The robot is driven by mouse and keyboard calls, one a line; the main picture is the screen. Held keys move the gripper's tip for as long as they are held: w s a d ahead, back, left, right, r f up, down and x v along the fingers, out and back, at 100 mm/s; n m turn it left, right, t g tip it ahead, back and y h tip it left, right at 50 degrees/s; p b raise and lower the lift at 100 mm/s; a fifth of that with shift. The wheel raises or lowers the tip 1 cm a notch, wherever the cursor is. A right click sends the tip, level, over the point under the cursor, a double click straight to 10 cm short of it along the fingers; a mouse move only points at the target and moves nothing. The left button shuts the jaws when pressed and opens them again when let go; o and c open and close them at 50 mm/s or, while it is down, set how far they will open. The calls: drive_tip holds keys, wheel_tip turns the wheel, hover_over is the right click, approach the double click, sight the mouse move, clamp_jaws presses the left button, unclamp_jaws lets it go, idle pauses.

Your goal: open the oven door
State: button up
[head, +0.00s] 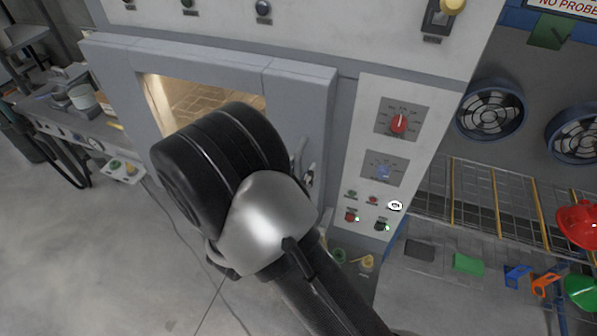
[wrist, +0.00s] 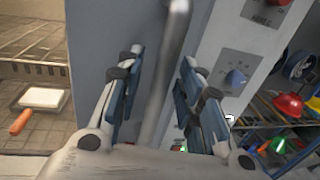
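The oven door (head: 290,95) is a thick grey panel with a lit window, through which brick shows; it looks closed in the head view, where my arm covers much of it. In the wrist view the grey door face (wrist: 100,40) fills the middle. The door handle (wrist: 172,40), an upright metal bar, runs between the two fingers of my gripper (wrist: 162,62). The fingers stand apart with gaps on both sides of the bar. In the head view only a little of the handle (head: 298,152) shows behind my arm.
A control panel (head: 365,130) with a red knob (head: 398,123), a blue knob (head: 382,171) and buttons is right of the door. A shelf (head: 470,240) with helmets and tools stands further right. A bench (head: 85,115) is at the left. Bare floor (head: 90,240) lies at the lower left.

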clamp_jaws()
idle(0.7)
